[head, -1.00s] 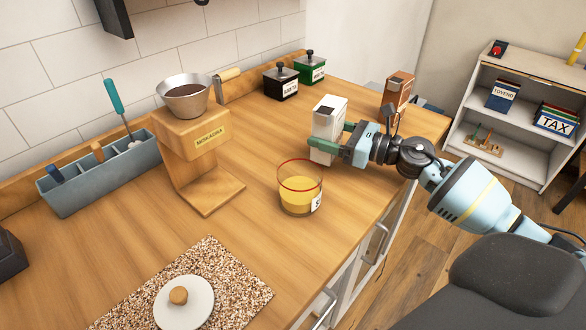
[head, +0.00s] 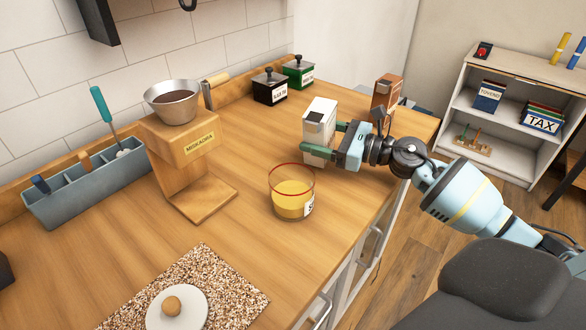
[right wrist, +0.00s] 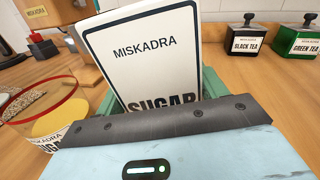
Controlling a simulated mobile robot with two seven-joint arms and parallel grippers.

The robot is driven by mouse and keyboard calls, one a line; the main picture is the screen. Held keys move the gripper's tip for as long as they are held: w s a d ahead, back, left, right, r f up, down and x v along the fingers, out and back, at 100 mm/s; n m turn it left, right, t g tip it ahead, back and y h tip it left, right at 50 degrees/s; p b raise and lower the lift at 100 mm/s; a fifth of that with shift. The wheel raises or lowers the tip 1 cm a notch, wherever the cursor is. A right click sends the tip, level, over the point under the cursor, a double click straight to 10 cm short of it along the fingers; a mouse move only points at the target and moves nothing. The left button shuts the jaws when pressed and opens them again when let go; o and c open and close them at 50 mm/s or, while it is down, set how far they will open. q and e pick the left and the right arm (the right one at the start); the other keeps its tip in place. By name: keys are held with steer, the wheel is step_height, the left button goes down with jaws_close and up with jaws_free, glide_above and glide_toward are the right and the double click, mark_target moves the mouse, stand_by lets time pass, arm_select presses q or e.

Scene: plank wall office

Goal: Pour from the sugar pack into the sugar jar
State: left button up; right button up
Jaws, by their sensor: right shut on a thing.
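The white sugar pack (head: 318,125) with a dark top patch stands behind the glass on the counter in the head view. Its label reads MISKADRA SUGAR in the right wrist view (right wrist: 150,55). My right gripper (head: 322,142) is shut on the pack, its green fingers on either side of it. The pack looks upright; whether it touches the counter is unclear. The sugar jar (head: 292,205) is a round glass with a red rim and yellow contents, in front of the pack and apart from it. It also shows at the left of the right wrist view (right wrist: 52,122). My left gripper is not in view.
A wooden dripper stand (head: 185,150) with a metal cup is left of the jar. A white lid (head: 178,308) lies on a speckled mat (head: 235,292). Black (head: 270,88) and green (head: 300,72) tea boxes and a brown pack (head: 387,92) stand behind.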

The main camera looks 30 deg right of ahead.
mark_target(327, 133)
steer(key=shift+s+a+r+n, duration=0.15)
steer(key=shift+a+r+n, duration=0.05)
steer(key=shift+n, duration=0.45)
steer(key=shift+s+a+r+n, duration=0.1)
steer(key=shift+a+r+n, duration=0.1)
steer(key=shift+n, duration=0.45)
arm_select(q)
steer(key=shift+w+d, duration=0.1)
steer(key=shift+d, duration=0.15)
arm_select(e)
steer(key=shift+a, duration=0.1)
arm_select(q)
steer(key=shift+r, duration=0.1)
arm_select(e)
steer(key=shift+s+r+n, duration=0.1)
steer(key=shift+r+n, duration=0.05)
steer(key=shift+n, duration=0.25)
steer(key=shift+s+a+r+n, duration=0.1)
steer(key=shift+a+r+n, duration=0.15)
steer(key=shift+n, duration=0.15)
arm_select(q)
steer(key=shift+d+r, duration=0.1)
arm_select(e)
steer(key=shift+r, duration=0.15)
